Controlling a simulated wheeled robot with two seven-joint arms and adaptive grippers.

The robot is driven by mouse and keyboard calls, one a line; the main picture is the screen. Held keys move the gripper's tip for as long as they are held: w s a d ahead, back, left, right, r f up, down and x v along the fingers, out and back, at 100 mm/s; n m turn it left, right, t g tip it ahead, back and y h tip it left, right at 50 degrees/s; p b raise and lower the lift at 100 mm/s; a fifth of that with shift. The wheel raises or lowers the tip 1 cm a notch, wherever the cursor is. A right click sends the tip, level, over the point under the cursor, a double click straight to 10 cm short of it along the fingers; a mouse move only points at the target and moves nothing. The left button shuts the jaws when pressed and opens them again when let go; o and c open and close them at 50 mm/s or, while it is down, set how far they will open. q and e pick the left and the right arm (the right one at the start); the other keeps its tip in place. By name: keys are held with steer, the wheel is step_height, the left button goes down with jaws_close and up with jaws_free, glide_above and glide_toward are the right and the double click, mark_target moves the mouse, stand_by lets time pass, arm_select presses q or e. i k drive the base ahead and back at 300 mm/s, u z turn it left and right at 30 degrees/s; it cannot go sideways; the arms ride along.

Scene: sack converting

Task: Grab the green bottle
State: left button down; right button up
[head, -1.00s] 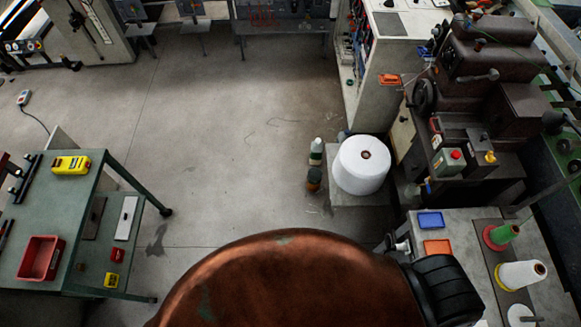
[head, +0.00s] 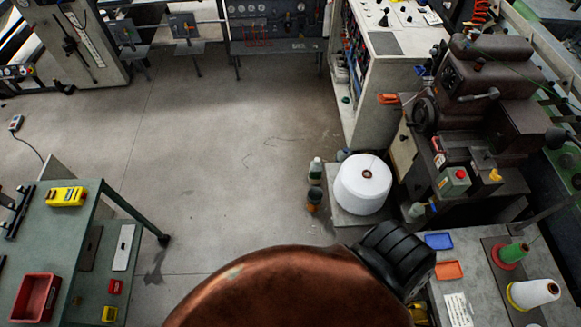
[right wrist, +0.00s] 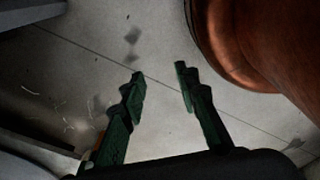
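A small bottle with a dark green body and a pale top (head: 315,170) stands upright on the floor in the head view, just left of a big white roll. My left gripper is in neither view.
The white roll (head: 362,187) stands on a low slab beside the white cabinet (head: 377,90). A green table (head: 50,240) is at left, a grey table (head: 475,285) at right.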

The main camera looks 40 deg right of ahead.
mark_target(316, 165)
steer(key=u, duration=0.25)
steer(key=i, duration=0.85)
steer(key=z, duration=0.85)
steer(key=i, duration=0.75)
steer(key=z, duration=0.75)
